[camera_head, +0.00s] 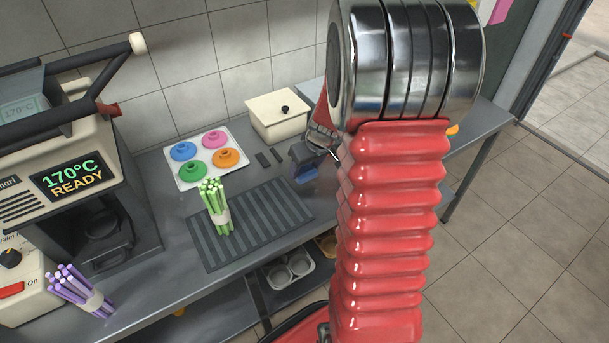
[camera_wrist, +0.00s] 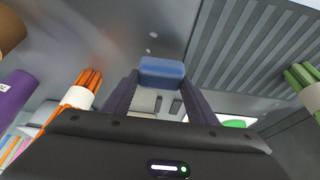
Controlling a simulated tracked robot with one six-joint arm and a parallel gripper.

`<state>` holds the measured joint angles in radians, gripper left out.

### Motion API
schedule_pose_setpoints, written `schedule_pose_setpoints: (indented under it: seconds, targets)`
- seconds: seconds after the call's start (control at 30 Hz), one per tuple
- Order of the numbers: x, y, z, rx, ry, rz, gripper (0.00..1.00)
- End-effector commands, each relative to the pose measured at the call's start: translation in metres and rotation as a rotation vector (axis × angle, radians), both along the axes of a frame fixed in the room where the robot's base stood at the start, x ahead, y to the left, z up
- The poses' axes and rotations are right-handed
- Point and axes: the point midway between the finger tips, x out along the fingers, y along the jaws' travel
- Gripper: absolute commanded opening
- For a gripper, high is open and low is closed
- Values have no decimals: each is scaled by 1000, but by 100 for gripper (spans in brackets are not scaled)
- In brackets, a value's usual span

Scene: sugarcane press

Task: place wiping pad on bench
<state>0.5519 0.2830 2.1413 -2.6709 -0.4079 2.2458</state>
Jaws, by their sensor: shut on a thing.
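A blue wiping pad (camera_wrist: 162,70) is held between the two dark fingertips of my gripper (camera_wrist: 160,84) in the wrist view. In the head view my gripper (camera_head: 308,157) is at the right part of the grey bench (camera_head: 172,232), with the blue pad (camera_head: 307,174) at its lower end. The pad is over the bench top or touching it; I cannot tell which. My red arm hides the bench's right part and some of the gripper.
A dark ribbed mat (camera_head: 250,226) with a green stick bundle (camera_head: 216,208) lies left of the gripper. Behind are a tray of coloured discs (camera_head: 205,157) and a cream box (camera_head: 278,117). A machine (camera_head: 60,180) and purple bundle (camera_head: 80,290) stand left. An orange bundle (camera_wrist: 82,88) shows in the wrist view.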

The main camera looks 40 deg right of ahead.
Motion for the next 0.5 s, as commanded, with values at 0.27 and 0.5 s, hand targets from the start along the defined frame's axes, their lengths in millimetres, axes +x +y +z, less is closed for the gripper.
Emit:
schedule_pose_setpoints:
  seconds: [0.27, 0.5]
  targets:
    - [0, 0, -1, 0, 0, 0, 31]
    - [0, 1, -28, 2, 2, 0, 31]
